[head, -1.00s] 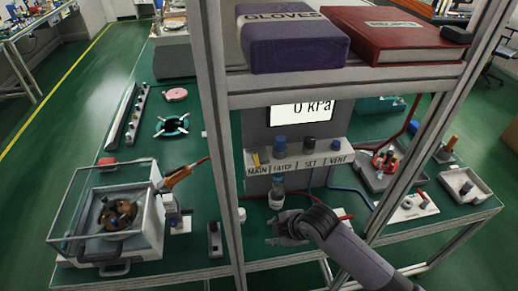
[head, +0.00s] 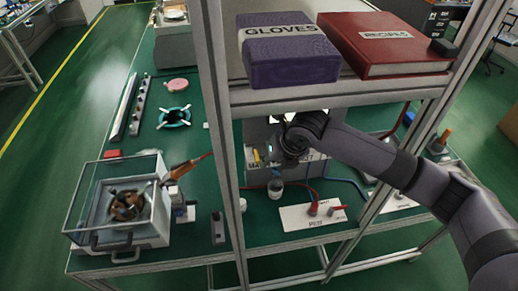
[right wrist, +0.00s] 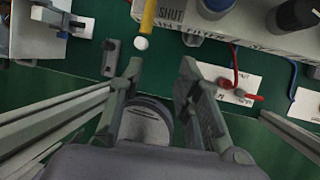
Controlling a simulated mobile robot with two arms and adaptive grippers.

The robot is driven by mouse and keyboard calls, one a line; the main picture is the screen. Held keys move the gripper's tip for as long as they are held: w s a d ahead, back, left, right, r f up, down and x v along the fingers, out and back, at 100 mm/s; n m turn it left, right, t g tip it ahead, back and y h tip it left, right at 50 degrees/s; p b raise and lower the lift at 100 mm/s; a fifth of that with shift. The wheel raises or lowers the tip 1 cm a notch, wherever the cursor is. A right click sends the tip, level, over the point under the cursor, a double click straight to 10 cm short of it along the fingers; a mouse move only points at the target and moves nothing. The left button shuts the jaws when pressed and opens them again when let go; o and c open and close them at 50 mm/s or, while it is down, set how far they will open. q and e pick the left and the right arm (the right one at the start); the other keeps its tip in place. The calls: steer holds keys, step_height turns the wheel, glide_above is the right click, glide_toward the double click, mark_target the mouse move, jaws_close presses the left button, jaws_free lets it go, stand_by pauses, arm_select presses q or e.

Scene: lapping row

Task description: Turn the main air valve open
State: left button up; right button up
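The main air valve shows as a yellow lever (head: 256,155) at the left end of the pale valve panel (head: 254,178), under the shelf. In the right wrist view, the yellow lever (right wrist: 148,16) points down the picture, beside the word SHUT on the panel (right wrist: 262,38). My right gripper (head: 287,154) is at the panel front, just right of the lever in the head view. In the right wrist view my right gripper (right wrist: 160,68) has its fingers apart, with the lever beyond the fingertips and not between them. My left gripper is out of view.
Blue and black knobs (right wrist: 216,5) (right wrist: 295,15) stand right of the lever. A frame post (head: 219,130) stands close on the left. The shelf above holds a purple gloves box (head: 290,60) and a red binder (head: 385,48).

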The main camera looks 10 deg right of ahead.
mark_target(257, 156)
steer(key=w+a, duration=0.1)
steer(key=w+a+p, duration=0.1)
steer(key=w, duration=0.1)
steer(key=w+a+p, duration=0.1)
steer(key=w, duration=0.1)
steer(key=shift+w, duration=0.2)
steer(key=shift+p+x, duration=0.65)
steer(key=shift+x, duration=0.3)
steer(key=shift+d+f, duration=0.1)
steer(key=shift+f, duration=0.4)
jaws_close()
